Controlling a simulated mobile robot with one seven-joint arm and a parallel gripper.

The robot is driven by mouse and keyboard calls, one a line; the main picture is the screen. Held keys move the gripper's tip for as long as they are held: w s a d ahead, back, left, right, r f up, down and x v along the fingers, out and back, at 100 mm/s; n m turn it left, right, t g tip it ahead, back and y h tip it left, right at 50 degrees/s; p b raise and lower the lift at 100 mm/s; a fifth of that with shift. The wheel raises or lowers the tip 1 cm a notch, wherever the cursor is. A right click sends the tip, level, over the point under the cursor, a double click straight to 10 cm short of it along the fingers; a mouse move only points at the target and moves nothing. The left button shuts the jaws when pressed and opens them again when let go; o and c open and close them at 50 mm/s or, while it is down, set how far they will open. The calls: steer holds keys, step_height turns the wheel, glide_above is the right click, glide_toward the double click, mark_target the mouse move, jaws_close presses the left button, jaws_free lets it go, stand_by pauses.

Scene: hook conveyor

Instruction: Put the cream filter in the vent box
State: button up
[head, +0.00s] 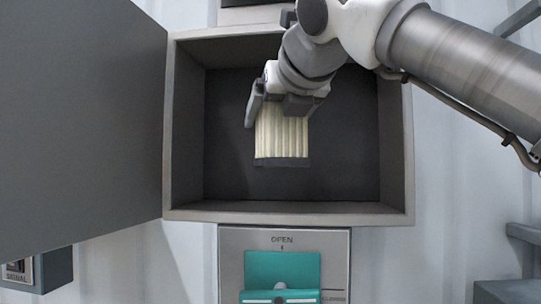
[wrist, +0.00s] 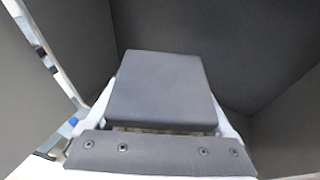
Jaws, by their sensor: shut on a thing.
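The cream filter (head: 282,136) has pleated sides and a dark grey end frame. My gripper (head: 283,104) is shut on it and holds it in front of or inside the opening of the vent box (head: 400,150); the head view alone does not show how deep. In the wrist view, the filter's flat grey frame (wrist: 163,90) lies just beyond my gripper (wrist: 163,130), with dark box walls around it. The vent box is a grey open-fronted box on the wall. Its door (head: 80,120) stands wide open to the left. My gripper and wrist hide the upper part of the filter.
Below the box is a panel marked OPEN with a teal lever (head: 282,270). A grey box labelled SIGNAL (head: 45,270) is at the lower left. Grey brackets (head: 522,235) jut out at the right. The box interior around the filter looks empty.

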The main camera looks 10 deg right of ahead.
steer(key=w+d+p, duration=0.2)
steer(key=w+p, duration=0.1)
steer(key=w, duration=0.4)
steer(key=shift+s+d+f+b, duration=0.1)
steer(key=shift+f+b, duration=0.2)
steer(key=shift+f, duration=1.3)
steer(key=shift+s+d+f+b, duration=0.1)
steer(key=shift+f+b, duration=0.15)
steer(key=shift+f, duration=1.3)
steer(key=shift+w+f, duration=0.2)
steer(key=shift+f, duration=0.1)
steer(key=shift+f, duration=0.2)
steer(key=o, duration=1.2)
